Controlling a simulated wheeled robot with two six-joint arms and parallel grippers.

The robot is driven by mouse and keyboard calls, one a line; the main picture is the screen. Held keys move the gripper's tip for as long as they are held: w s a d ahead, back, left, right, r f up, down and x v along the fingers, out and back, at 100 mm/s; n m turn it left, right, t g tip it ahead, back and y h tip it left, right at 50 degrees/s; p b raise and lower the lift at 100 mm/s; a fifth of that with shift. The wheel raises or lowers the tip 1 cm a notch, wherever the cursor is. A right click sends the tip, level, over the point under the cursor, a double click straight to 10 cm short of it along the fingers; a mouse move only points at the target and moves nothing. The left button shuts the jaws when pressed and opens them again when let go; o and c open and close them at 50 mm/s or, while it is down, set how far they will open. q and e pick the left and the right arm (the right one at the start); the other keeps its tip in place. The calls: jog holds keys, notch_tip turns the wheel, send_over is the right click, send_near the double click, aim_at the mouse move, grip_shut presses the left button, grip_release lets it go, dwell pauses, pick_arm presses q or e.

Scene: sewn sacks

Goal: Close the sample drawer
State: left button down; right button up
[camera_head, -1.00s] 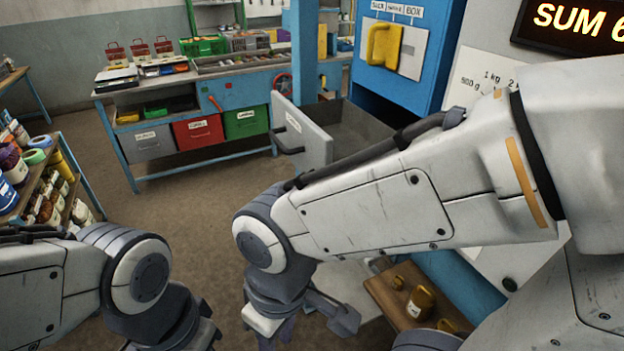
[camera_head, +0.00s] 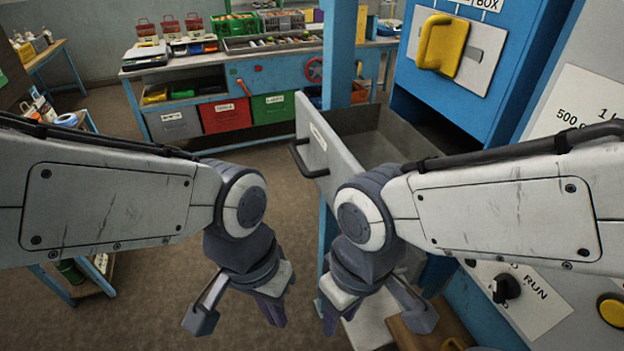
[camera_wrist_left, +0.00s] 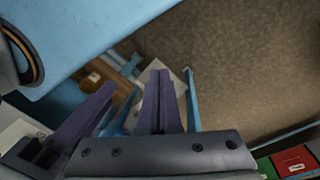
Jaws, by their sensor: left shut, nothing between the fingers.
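The sample drawer (camera_head: 333,148) is a grey metal drawer standing pulled out, its inside partly visible. Its front panel faces left and carries a small label and a dark bar handle (camera_head: 304,158). My left gripper (camera_head: 272,312) hangs low to the left of the drawer front, below the handle and apart from it. It is shut and empty; its purple-grey fingers show in the left wrist view (camera_wrist_left: 125,110). My right arm hides part of the drawer's near side.
A blue cabinet (camera_head: 490,90) with a yellow handle (camera_head: 433,42) stands behind the drawer. A workbench with grey, red (camera_head: 226,115) and green bins is at the back. A wooden surface with small brass-coloured items is at lower right.

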pick_arm(q)
jog(key=w+a+r+n+t+h+p, duration=0.2)
jog(key=w+r+n+h, duration=0.2)
jog(key=w+n, duration=0.75)
jog(key=w+a+r+n+t+h+p, duration=0.1)
jog(key=w+a+r+n+h+p, duration=0.2)
jog(key=w+n, duration=0.85)
jog(key=d+f+n, duration=0.3)
jog(key=d+f, duration=0.2)
jog(key=d, duration=0.5)
jog(key=shift+s+d+f+n, duration=0.2)
jog(key=shift+d+f+n, duration=0.1)
jog(key=shift+d+f, duration=0.1)
